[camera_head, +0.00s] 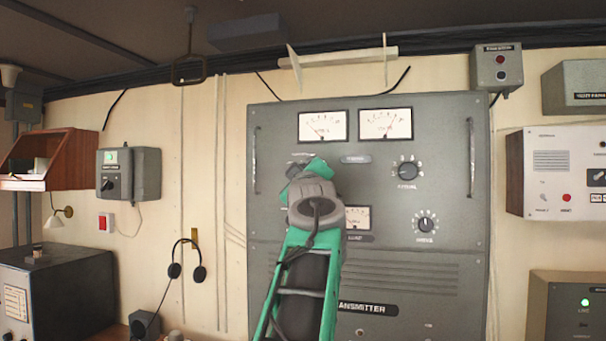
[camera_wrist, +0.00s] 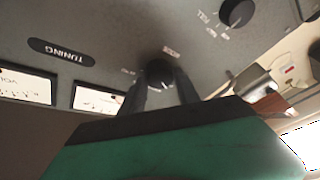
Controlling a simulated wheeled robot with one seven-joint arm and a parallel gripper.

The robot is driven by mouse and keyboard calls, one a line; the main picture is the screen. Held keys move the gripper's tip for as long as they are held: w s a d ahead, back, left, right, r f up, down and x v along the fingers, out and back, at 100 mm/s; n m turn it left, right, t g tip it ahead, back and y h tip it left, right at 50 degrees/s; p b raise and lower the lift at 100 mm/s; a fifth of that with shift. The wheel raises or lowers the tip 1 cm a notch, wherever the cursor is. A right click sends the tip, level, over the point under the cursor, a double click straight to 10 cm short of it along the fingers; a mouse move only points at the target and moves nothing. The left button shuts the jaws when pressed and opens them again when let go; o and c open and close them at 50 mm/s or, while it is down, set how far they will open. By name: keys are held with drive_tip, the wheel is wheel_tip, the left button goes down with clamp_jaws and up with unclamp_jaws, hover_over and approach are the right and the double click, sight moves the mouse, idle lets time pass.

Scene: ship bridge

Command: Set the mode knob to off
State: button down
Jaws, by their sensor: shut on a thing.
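A dark round knob (camera_wrist: 160,70) sits on the grey transmitter panel (camera_head: 440,240) in the wrist view. Small labels stand around it, too blurred to read, so I cannot tell its setting. My gripper (camera_wrist: 160,88) has its two fingers on either side of this knob and is shut on it. In the head view my gripper and wrist cover the panel's left part, so the knob is hidden there. Which label names it I cannot read.
Two other knobs, upper (camera_head: 408,171) and lower (camera_head: 426,223), are on the panel's right side. Meters (camera_head: 322,126) line its top. Vertical handles (camera_head: 471,158) stand out at both sides. A second knob (camera_wrist: 237,12) is near my gripper in the wrist view.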

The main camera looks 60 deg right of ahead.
drive_tip(key=c, duration=0.9)
unclamp_jaws()
drive_tip(key=b+v, duration=0.4)
drive_tip(key=v, duration=0.3)
drive_tip(key=shift+s+a, duration=0.2)
drive_tip(key=shift+a, duration=0.15)
